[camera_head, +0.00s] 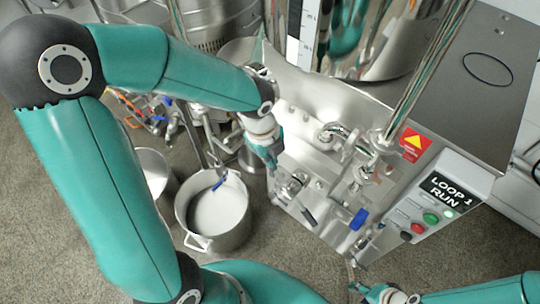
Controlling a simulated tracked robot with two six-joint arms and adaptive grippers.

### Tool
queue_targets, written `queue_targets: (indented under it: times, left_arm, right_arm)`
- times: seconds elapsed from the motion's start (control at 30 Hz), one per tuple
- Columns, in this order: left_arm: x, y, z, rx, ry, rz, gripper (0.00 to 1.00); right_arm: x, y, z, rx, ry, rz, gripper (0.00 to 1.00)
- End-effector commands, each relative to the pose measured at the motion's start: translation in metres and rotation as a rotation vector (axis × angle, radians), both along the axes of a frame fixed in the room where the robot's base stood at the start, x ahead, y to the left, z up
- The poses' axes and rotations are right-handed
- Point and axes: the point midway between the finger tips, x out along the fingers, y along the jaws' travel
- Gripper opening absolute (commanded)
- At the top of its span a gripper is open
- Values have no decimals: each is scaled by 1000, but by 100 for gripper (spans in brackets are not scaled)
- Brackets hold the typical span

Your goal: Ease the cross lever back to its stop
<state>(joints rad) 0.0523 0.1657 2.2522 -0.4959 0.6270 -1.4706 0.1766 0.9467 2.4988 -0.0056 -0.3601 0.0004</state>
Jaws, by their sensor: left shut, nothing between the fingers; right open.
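My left gripper (272,166) is shut and empty. It points down at the front of the steel machine, just above a metal valve fitting (292,184) with a dark bar-like handle (308,215). This handle may be the cross lever, but I cannot tell for certain. A small gap seems to lie between fingers and fitting; contact is unclear. A blue valve handle (359,219) is further right on the pipework. My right gripper (357,287) is open and empty at the bottom, below the blue handle and apart from the machine.
A steel pot (236,238) of pale liquid stands on the floor left of the machine, a blue-handled outlet (220,181) above it. The control box (437,205) reads "LOOP 1 RUN". Hoses and valves (160,115) clutter the back left. Floor (290,255) between pot and machine is clear.

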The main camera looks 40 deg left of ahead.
Motion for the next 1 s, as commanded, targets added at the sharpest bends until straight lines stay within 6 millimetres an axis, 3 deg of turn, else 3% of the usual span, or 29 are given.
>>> queue_targets:
  times: [0.2, 0.5, 0.83, 1.0]
  left_arm:
    - [0, 2, -1, 0, 1, 2, 0]
    - [2, 29, -23, 1, 1, 3, 0]
    - [1, 30, -23, 3, 5, 1, 0]
    - [0, 24, -11, 3, 2, -2, 0]
  right_arm:
    - [0, 0, -1, 0, 0, 0, 46]
    - [0, 0, -8, 0, 0, 0, 46]
    - [0, 0, -7, 0, 0, 0, 46]
    - [0, 0, 1, 0, 0, 0, 46]
